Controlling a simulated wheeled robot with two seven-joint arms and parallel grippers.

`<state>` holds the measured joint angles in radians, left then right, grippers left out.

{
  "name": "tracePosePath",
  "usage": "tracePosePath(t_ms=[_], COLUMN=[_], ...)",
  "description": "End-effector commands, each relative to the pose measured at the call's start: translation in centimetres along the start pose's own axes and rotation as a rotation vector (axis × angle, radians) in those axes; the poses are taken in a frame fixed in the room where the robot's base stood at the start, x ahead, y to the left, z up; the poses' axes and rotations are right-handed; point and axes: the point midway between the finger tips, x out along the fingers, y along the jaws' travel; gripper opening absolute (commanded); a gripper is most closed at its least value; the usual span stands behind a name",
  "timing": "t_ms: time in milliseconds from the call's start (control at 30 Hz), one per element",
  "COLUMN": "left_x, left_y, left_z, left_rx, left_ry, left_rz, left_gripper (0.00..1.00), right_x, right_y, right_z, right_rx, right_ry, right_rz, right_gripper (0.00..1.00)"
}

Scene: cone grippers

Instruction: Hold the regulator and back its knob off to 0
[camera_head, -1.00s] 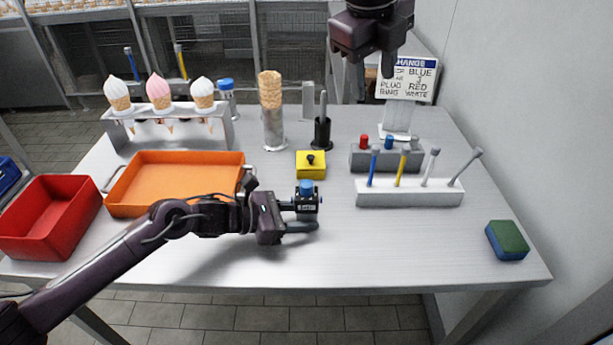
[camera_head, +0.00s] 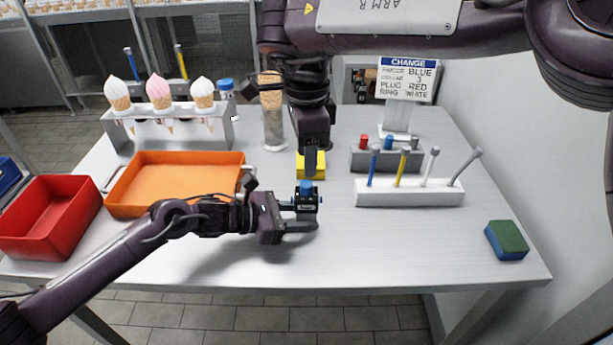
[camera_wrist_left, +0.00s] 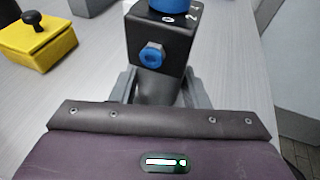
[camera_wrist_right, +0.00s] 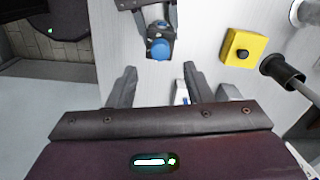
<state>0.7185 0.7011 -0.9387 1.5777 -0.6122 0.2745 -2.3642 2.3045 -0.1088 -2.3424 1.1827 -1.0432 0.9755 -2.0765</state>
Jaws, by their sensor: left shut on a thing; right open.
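The regulator (camera_head: 306,205) is a small black block with a blue knob (camera_head: 306,187) on top, upright at the middle of the table. My left gripper (camera_head: 300,215) is shut on its body from the left. In the left wrist view the black body (camera_wrist_left: 160,42) stands between the fingers, with a blue fitting (camera_wrist_left: 152,55) on its side and a white mark near the knob. My right gripper (camera_head: 311,165) is open and empty, pointing down above and just behind the knob. The right wrist view shows the knob (camera_wrist_right: 159,47) beyond the fingertips.
A yellow block with a black button (camera_wrist_right: 240,47) stands close behind the regulator. An orange tray (camera_head: 125,205) lies to the left. A white rack (camera_head: 410,196) of tools and a grey plug block (camera_head: 365,158) stand to the right. The table front is clear.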

Motion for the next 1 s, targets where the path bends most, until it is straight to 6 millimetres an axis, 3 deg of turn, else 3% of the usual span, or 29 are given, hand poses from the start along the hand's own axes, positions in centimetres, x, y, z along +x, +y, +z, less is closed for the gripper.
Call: tracePosePath(t_ms=[100, 300, 733, 1000], left_x=[0.0, 0.0, 0.0, 0.0], left_y=[0.0, 0.0, 0.0, 0.0], left_z=[0.0, 0.0, 0.0, 0.0], left_rx=[0.0, 0.0, 0.0, 0.0], left_ry=[0.001, 0.001, 0.001, 0.001], left_rz=[0.0, 0.0, 0.0, 0.0], left_gripper=[0.28, 0.28, 0.28, 0.28], right_x=[2.5, 5.2, 6.3, 6.3], right_y=[0.1, 0.0, 0.0, 0.0], right_z=[0.0, 0.0, 0.0, 0.0], right_rx=[0.001, 0.002, 0.002, 0.002], right_ry=[-0.002, 0.0, 0.0, 0.0], right_rz=[0.004, 0.001, -0.001, -0.001], right_gripper=[0.46, 0.46, 0.46, 0.12])
